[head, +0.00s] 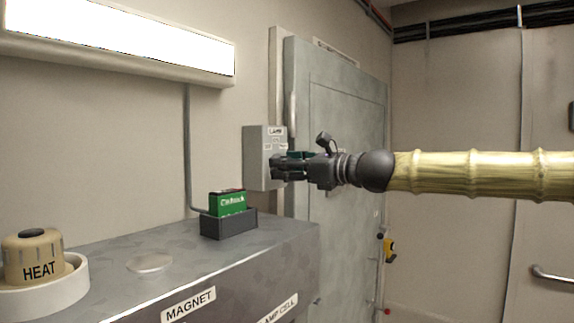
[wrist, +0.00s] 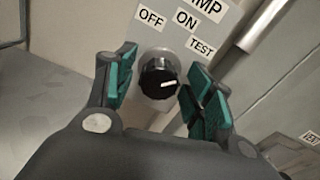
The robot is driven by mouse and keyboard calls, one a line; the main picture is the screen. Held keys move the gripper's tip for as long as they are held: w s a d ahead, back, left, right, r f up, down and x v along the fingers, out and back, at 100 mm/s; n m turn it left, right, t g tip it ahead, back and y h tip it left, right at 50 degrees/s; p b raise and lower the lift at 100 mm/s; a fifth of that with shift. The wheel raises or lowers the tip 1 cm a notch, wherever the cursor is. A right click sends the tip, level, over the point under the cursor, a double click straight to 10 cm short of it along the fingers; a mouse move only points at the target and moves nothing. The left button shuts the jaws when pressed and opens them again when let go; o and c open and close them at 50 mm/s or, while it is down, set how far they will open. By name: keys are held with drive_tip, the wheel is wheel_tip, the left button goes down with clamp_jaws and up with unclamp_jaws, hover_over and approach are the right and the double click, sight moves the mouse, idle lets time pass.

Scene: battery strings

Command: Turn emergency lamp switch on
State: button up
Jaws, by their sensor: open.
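The grey LAMP switch box (head: 256,155) is on the wall beside the grey door. The OFF label (wrist: 151,17) and ON label (wrist: 187,17) are above the knob. My gripper (wrist: 162,80) is open, its green-padded fingers on either side of the knob, with gaps visible. In the head view my gripper (head: 281,167) is at the box front and hides the knob. The lamp (head: 120,42) at upper left glows white.
A green battery (head: 227,204) sits in a dark holder (head: 229,226) on the grey cabinet top below the box. A tan HEAT piece (head: 36,258) stands in a white ring at left. The grey door (head: 345,190) is behind my gripper. The room's right side looks free.

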drive_tip(key=shift+w+a+f, duration=0.1)
drive_tip(key=shift+w+a, duration=0.05)
drive_tip(key=c, duration=1)
drive_tip(key=shift+c, duration=0.2)
drive_tip(key=shift+n+b, duration=0.3)
drive_tip(key=shift+b, duration=0.05)
drive_tip(key=n+b, duration=0.2)
drive_tip(key=n, duration=0.1)
drive_tip(key=shift+f+b, duration=0.15)
drive_tip(key=shift+b, duration=0.2)
drive_tip(key=shift+n+b, duration=1.75)
drive_tip(key=shift+n, duration=0.85)
